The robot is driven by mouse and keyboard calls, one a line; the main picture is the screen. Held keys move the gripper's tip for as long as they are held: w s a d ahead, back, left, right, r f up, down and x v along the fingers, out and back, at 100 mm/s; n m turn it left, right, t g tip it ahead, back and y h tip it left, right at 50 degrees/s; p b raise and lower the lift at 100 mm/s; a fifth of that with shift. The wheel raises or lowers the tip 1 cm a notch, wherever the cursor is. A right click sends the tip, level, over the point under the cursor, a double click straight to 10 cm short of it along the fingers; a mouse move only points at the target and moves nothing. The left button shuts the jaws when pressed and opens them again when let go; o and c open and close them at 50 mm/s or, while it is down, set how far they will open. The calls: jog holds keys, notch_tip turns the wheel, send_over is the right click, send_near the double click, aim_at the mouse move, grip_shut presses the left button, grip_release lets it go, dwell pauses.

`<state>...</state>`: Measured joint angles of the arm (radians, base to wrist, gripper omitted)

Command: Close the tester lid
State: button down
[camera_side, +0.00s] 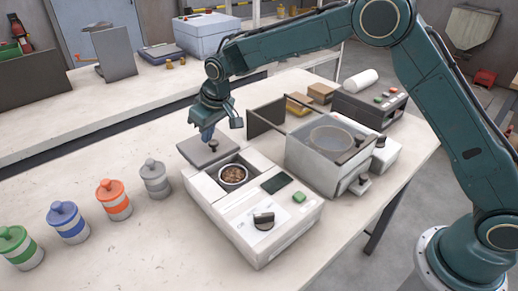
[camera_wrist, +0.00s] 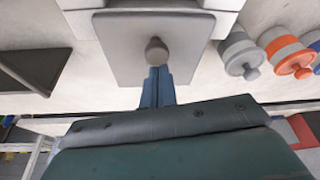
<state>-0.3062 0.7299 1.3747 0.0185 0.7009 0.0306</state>
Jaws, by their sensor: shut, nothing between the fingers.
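The tester (camera_side: 255,225) is a pale box with a dark screen, a green button and a black knob. A cup of brown pellets (camera_side: 233,174) sits in its open well. The grey tester lid (camera_side: 196,151) lies swung back behind the well, flat, with a round knob on top. In the wrist view the lid (camera_wrist: 125,45) fills the upper middle. My gripper (camera_side: 207,135) is shut and empty, pointing down beside the lid knob. In the wrist view its fingertips (camera_wrist: 158,72) are just below the knob; I cannot tell if they touch it.
Several lidded jars, grey (camera_side: 155,179), orange (camera_side: 114,200), blue (camera_side: 68,222) and green (camera_side: 20,248), stand left of the tester. A larger box machine (camera_side: 325,165) with a round glass window stands close on its right. The bench front is clear.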

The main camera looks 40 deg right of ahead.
jog(key=s, duration=1.1)
jog(key=shift+s, duration=0.7)
jog(key=shift+f, duration=0.1)
jog(key=shift+w+a, duration=0.2)
jog(key=shift+w, duration=0.55)
jog(key=shift+w+a, duration=0.15)
jog(key=shift+w, duration=0.55)
jog(key=shift+w+a, duration=0.2)
jog(key=shift+w, duration=0.55)
jog(key=a+v, duration=0.1)
jog(key=v, duration=0.9)
jog(key=shift+d+r, duration=0.2)
jog(key=shift+d, duration=0.3)
jog(key=shift+s, duration=0.1)
